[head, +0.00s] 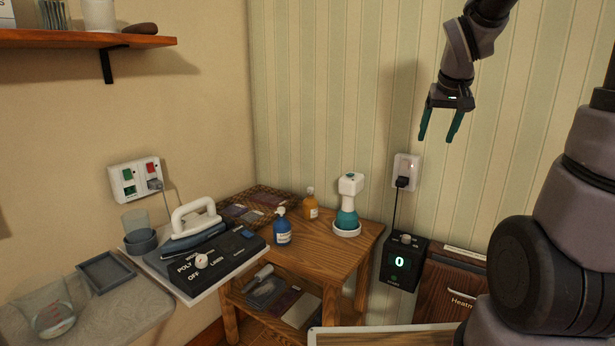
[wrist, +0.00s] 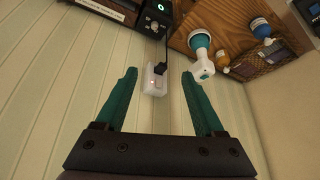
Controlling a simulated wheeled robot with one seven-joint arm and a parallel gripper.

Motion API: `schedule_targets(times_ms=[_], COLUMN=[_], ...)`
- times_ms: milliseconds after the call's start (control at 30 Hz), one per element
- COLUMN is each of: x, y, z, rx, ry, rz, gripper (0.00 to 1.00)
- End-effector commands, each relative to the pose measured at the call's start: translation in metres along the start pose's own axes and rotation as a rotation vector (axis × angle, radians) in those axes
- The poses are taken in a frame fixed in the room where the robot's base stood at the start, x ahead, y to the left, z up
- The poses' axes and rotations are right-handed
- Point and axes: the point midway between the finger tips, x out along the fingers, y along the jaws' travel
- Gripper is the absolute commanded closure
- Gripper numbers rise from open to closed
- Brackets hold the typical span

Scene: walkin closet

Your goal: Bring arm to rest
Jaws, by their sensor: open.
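My gripper (head: 440,124) hangs at the upper right of the head view, in front of the striped wall, with its teal fingers pointing down. The fingers are apart and nothing is between them. In the wrist view my gripper (wrist: 160,88) is also open, with the wall and a white socket (wrist: 155,79) beyond the fingers. My arm comes down from the top edge of the head view. The gripper touches nothing that I can see.
An iron (head: 193,222) stands left. A black control box (head: 402,262) hangs below the wall socket (head: 406,168). A shelf (head: 85,40) juts out upper left.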

Motion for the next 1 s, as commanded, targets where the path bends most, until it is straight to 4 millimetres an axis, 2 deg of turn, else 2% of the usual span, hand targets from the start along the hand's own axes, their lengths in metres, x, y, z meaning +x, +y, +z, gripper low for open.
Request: schedule_targets(times_ms=[33, 200, 300, 400, 600, 1000], x=[-0.023, -0.082, -0.109, -0.129, -0.146, -0.147], y=[-0.004, -0.016, -0.023, -0.029, -0.034, -0.035], z=[0.010, 0.054, 0.081, 0.104, 0.129, 0.132], rx=[0.025, 0.121, 0.171, 0.208, 0.245, 0.249], ry=[0.019, 0.045, 0.055, 0.060, 0.060, 0.058], rz=[-0.014, -0.086, -0.141, -0.192, -0.252, -0.258], gripper=[0.29, 0.29, 0.29, 0.29, 0.29, 0.29])
